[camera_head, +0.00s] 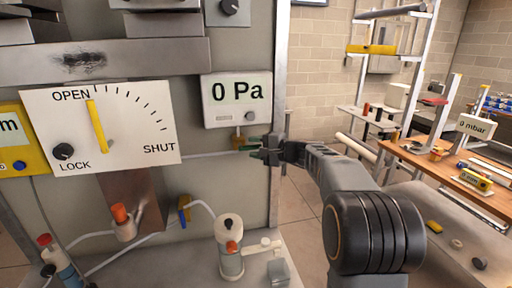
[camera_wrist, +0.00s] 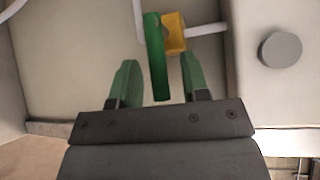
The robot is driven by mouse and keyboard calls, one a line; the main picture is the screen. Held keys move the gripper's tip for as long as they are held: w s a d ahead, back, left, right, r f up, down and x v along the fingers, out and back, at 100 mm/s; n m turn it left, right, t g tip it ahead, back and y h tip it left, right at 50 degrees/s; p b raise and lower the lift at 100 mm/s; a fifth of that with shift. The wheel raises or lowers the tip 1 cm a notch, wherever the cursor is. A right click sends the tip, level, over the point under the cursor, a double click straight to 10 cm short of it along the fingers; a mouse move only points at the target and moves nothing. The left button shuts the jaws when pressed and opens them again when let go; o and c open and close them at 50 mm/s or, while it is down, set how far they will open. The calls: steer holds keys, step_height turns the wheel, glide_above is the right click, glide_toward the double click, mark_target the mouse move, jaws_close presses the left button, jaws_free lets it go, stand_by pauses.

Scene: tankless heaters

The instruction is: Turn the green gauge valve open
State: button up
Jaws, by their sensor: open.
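The green gauge valve has a long green lever (camera_wrist: 156,55) on a small yellow body (camera_wrist: 174,33), seen in the wrist view. The yellow body also shows in the head view (camera_head: 238,142), below the gauge box reading "0 Pa" (camera_head: 237,98). My gripper (camera_head: 257,145) is open at the valve. In the wrist view its two green fingers (camera_wrist: 159,75) stand on either side of the lever, with a visible gap on each side. The lever's lower end comes down close to the gripper's palm. In the head view the fingers partly hide the lever.
A white dial panel (camera_head: 130,125) marked OPEN, SHUT and LOCK has a yellow pointer near OPEN. A thin pipe runs to the valve, and a round grey knob (camera_wrist: 280,50) is right of it. A capped cylinder (camera_head: 229,260) stands below. A wooden bench (camera_head: 440,165) is at the right.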

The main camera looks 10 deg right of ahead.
jaws_close()
stand_by(0.3)
steer(key=shift+f, duration=0.1)
